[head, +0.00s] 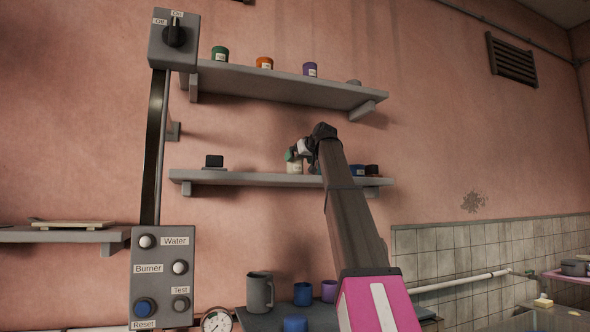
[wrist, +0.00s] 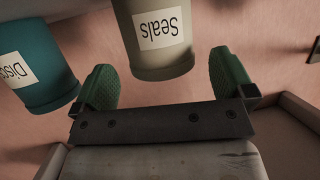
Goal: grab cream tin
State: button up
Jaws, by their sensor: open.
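The cream tin (head: 294,168) stands on the lower wall shelf (head: 230,178). In the wrist view the cream tin (wrist: 155,35) appears upside down, with a label reading "Seals". My gripper (head: 296,154) is at the tin in the head view. Its green fingers (wrist: 164,80) are open, one to either side of the tin's near end in the wrist view. A gap shows at each side, and I cannot tell how deep the tin sits between them.
A teal tin (wrist: 38,65) labelled "Discs" is close beside the cream tin, near one finger. A blue tin (head: 357,170) and a dark tin (head: 372,170) stand further right. The upper shelf (head: 285,85) overhangs with several tins. A small black item (head: 214,161) sits left.

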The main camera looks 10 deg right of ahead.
aim_at(295, 162)
jog(key=x, duration=0.4)
jog(key=shift+s+f, duration=0.1)
jog(key=shift+f, duration=0.05)
jog(key=c, duration=1.1)
jog(key=shift+o, duration=0.2)
